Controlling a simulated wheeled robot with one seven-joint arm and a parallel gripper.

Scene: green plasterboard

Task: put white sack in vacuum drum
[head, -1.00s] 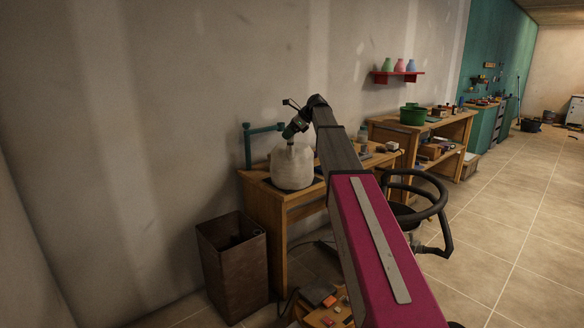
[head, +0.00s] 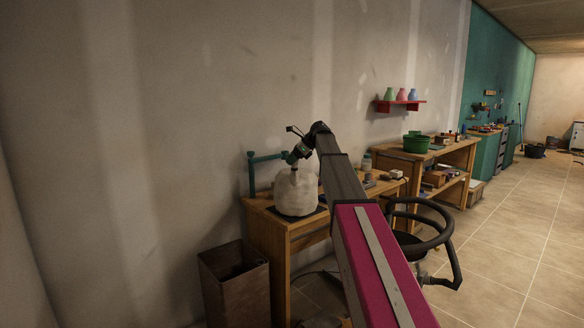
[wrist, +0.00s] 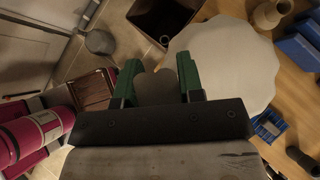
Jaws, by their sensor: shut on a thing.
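The white sack (head: 298,194) stands upright on a dark mat on the wooden workbench. My gripper (head: 296,164) comes down from above and is shut on the sack's narrow top. What looks like the vacuum drum (head: 414,222), black with a looping black hose, stands on the floor right of the bench, partly behind my arm. Its opening cannot be made out.
A brown open bin (head: 234,290) stands on the floor at the bench's left front. A teal pipe frame (head: 252,172) rises behind the sack. Another bench (head: 425,160) holds a green tub (head: 416,142). A red shelf (head: 400,106) hangs on the wall. Tiled floor is clear on the right.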

